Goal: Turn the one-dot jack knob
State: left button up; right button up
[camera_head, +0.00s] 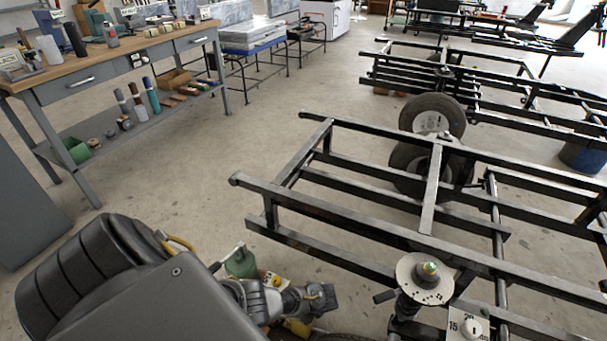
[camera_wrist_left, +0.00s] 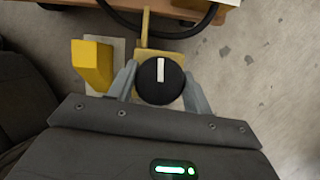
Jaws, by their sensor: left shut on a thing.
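A round black knob (camera_wrist_left: 160,81) with a white pointer line shows in the left wrist view, the line standing upright in the picture. It sits in front of a yellow block (camera_wrist_left: 165,57). My left gripper (camera_wrist_left: 159,88) is shut on the knob, one grey finger at each side. In the head view my left arm comes in at the bottom, its gripper (camera_head: 312,299) beside the low side of the black frame (camera_head: 330,212). The knob is hard to make out there, and I cannot read a dot mark on it. My right gripper is not in view.
A yellow upright block (camera_wrist_left: 92,64) stands left of the knob. A spring unit with a pale disc (camera_head: 424,279) and a numbered plate (camera_head: 456,320) stand to the right. Open floor lies toward the workbench (camera_head: 130,56).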

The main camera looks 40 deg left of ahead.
pick_arm(q)
jog(key=n+g, duration=0.1)
jog(key=n, duration=0.2)
jog(key=n+g+h, duration=0.1)
jog(key=n, duration=0.1)
jog(key=shift+n, duration=0.3)
jog(key=shift+n+b, duration=0.4)
jog(key=shift+n, duration=0.5)
jog(key=n+g+h, duration=0.1)
jog(key=n, duration=0.2)
jog(key=shift+n+h, duration=0.3)
jog(key=n+h, duration=0.1)
jog(key=n, duration=0.2)
jog(key=shift+g+b, duration=0.3)
jog(key=shift+b, duration=0.1)
jog(key=shift+n+h, duration=0.6)
jog(key=shift+n, duration=0.7)
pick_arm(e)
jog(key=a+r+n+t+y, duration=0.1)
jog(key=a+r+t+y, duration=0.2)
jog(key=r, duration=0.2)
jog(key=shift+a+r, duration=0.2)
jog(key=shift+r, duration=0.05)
pick_arm(q)
jog(key=o, duration=1)
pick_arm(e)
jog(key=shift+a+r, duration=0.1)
